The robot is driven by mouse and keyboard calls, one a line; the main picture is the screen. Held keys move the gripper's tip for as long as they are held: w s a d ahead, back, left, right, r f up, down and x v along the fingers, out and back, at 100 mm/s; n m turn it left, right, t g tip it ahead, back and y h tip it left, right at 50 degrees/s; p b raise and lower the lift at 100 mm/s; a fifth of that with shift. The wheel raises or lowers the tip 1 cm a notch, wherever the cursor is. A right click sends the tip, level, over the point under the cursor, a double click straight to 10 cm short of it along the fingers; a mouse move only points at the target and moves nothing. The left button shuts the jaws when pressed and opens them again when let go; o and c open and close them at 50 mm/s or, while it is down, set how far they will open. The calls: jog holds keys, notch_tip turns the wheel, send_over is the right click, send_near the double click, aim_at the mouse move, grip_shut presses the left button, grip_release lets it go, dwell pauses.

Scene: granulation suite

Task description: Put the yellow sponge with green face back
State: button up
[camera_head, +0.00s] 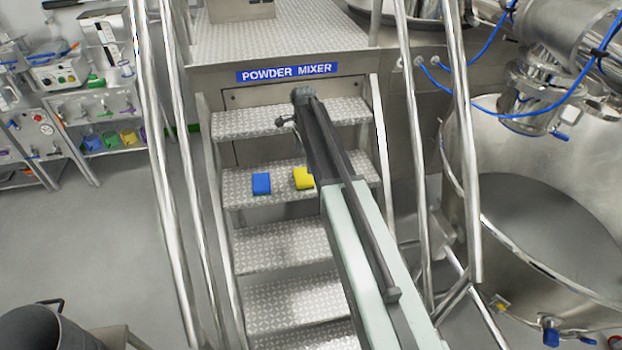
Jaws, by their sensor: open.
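The yellow sponge (303,178) lies on a diamond-plate step of the metal stairs, partly covered on its right by my arm. Its green face is not visible from here. My gripper (283,122) is at the far end of my arm, small in the picture, above and slightly left of the sponge in the picture. It is open, and nothing shows between its fingers. It is apart from the sponge.
A blue sponge (261,184) lies on the same step (237,196), left of the yellow one. Metal handrails (166,180) flank the stairs. A shelf rack (100,118) with several coloured items stands at the left. A large steel vessel (540,225) is at the right.

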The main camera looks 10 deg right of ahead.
jog(key=s+n, duration=1.6)
jog(key=s, duration=1.2)
jog(key=shift+a, duration=0.2)
